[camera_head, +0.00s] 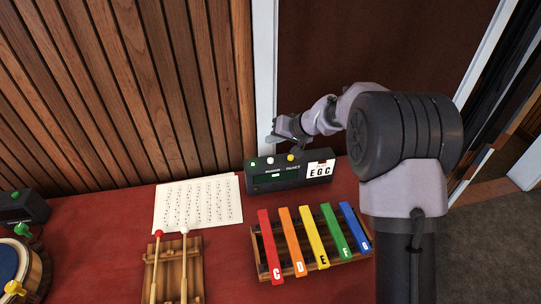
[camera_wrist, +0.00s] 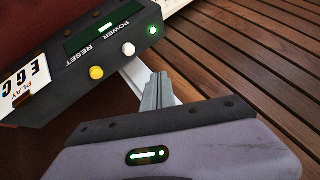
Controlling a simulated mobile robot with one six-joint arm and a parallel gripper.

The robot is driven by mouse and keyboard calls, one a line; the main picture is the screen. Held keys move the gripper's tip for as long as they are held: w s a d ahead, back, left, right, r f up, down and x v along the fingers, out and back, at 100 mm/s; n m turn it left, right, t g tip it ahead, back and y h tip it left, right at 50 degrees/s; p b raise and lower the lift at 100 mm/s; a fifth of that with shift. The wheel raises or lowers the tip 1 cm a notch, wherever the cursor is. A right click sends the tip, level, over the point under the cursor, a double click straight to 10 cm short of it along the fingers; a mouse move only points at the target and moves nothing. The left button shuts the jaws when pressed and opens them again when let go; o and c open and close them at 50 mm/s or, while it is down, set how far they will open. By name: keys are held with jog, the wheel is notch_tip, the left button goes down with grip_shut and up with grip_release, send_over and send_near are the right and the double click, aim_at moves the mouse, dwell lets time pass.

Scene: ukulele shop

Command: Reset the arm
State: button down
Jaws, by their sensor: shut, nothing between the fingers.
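My gripper (camera_head: 274,138) is at the end of my arm, raised behind and above the black control box in the head view. In the wrist view its fingers (camera_wrist: 159,88) are together with nothing between them. The black control box (camera_head: 262,184) stands upright at the back of the red table. It has a dark screen, a green light (camera_wrist: 152,31), a white button (camera_wrist: 128,49) and a yellow button (camera_wrist: 96,72). A card reading "PLAY EGC" (camera_head: 320,170) is on its right side. The fingers appear apart from the box.
On the red table (camera_head: 225,270) are a xylophone (camera_head: 312,240) with coloured bars, two mallets on a wooden stand (camera_head: 172,270), and a music sheet (camera_head: 198,204). A drum (camera_head: 22,268) and another black box (camera_head: 20,208) are at left. A slatted wood wall (camera_head: 140,90) rises behind.

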jog(key=shift+f, duration=0.1)
jog(key=s+d+r+m+h, duration=0.1)
jog(key=s+d+r, duration=0.2)
jog(key=s+r, duration=0.45)
jog(key=s+d+r+m, duration=0.1)
jog(key=s+d+r, duration=0.1)
jog(key=s+r, duration=0.55)
jog(key=s+d+f+m+h, duration=0.1)
jog(key=s+d, duration=0.3)
jog(key=s, duration=0.9)
jog(key=s+d+f+m+h, duration=0.1)
jog(key=s+d, duration=0.4)
jog(key=s, duration=0.8)
jog(key=shift+d+m+h, duration=0.2)
jog(key=shift+m+h, duration=0.7)
jog(key=shift+h, duration=0.2)
jog(key=shift+a, duration=0.1)
